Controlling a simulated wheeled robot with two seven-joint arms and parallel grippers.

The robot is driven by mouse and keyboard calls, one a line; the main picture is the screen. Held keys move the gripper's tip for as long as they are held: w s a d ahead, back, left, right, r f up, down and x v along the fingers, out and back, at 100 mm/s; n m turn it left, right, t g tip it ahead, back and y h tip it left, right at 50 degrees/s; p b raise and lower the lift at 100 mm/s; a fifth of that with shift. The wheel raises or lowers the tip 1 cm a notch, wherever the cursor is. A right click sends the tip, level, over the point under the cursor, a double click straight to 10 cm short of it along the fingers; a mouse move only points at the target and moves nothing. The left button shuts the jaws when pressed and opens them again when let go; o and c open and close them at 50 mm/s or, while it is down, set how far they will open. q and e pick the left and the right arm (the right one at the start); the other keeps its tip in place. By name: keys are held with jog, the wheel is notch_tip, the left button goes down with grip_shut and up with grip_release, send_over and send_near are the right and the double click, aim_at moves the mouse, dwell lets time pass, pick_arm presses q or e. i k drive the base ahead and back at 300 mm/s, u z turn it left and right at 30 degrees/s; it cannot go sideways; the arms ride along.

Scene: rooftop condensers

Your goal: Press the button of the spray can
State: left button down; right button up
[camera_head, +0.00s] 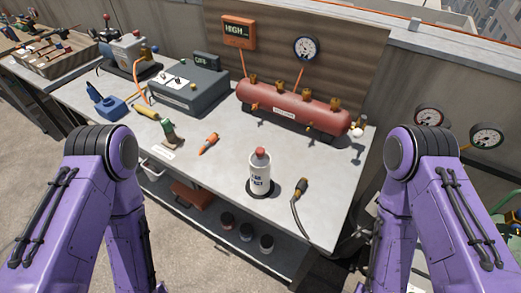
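The spray can (260,177) is white with dark lettering. It stands upright on a dark round base near the front edge of the grey workbench. Its button (260,153) is the reddish top. My two purple arms come into the head view at the lower left and lower right, apart from the can. Neither gripper shows in the picture. Nothing touches the can.
Behind the can a red tank (292,106) with brass fittings lies on the workbench (218,190). A torch-like tool (300,188) with a cable lies right of the can, an orange tool (209,143) to its left. A grey box (186,84) stands further back.

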aim_at(259, 151)
jog(key=z, duration=1.3)
jog(key=k, duration=0.8)
jog(key=z, duration=0.15)
